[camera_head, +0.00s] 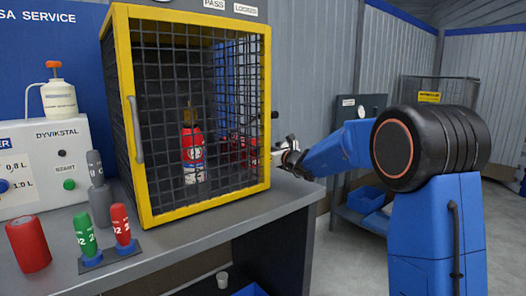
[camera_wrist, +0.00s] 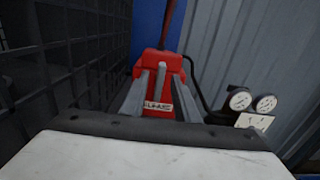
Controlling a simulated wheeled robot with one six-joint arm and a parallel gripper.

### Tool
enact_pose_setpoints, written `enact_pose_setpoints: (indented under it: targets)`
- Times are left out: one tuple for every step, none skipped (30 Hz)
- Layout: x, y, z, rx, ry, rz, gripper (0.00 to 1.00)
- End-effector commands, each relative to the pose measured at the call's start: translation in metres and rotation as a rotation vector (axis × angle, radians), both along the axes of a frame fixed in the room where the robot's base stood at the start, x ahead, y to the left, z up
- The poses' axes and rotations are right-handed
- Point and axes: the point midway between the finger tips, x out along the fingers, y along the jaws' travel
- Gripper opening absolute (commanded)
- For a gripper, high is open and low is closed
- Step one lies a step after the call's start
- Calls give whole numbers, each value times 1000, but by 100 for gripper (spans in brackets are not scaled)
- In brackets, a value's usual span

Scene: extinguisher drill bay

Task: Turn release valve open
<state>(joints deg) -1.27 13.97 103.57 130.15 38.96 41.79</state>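A red block-shaped part with a white label (camera_wrist: 158,106) lies straight ahead in the wrist view, with a dark red bar rising behind it. It looks like the release valve, but its label is too blurred to read surely. My gripper (camera_wrist: 160,90) has its grey fingers apart in front of the red part, and I see red between them. I cannot tell whether they touch it. In the head view my gripper (camera_head: 281,156) is beside the cage's right side, its tips partly hidden there. The valve is not clearly visible in the head view.
The yellow-framed mesh cage (camera_head: 265,90) holds a red extinguisher (camera_head: 192,150). Mesh runs close on the left in the wrist view, and two gauges (camera_wrist: 252,102) stand at right by a corrugated wall. Red and green cylinders stand on the grey bench (camera_head: 190,244).

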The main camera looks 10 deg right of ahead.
Motion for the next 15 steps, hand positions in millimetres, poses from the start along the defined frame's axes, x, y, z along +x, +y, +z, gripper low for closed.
enact_pose_setpoints:
  targets:
    - [-1, 0, 0, 0, 0, 0, 28]
    - [-2, -1, 0, 0, 0, 0, 28]
    - [-4, -2, 1, 0, 0, 0, 28]
    - [-6, -4, 1, 0, 0, -1, 28]
    - [-8, -5, 1, 0, -1, -1, 28]
    - [-13, -8, 1, 0, -1, -1, 28]
    - [-16, -10, 1, 0, 0, -1, 28]
    - [-21, -12, 1, 0, 0, -1, 28]
    - [-27, -16, 1, 0, -1, -1, 28]
    - [-32, -19, 1, 0, -1, -2, 28]
    - [-37, -23, 1, 0, 0, -2, 28]
    - [-44, -26, 1, 1, -1, -2, 28]
    - [-50, -29, 1, 1, -1, -2, 28]
    - [-55, -32, 1, 1, -1, -2, 28]
    - [-62, -37, 1, 0, -1, -2, 28]
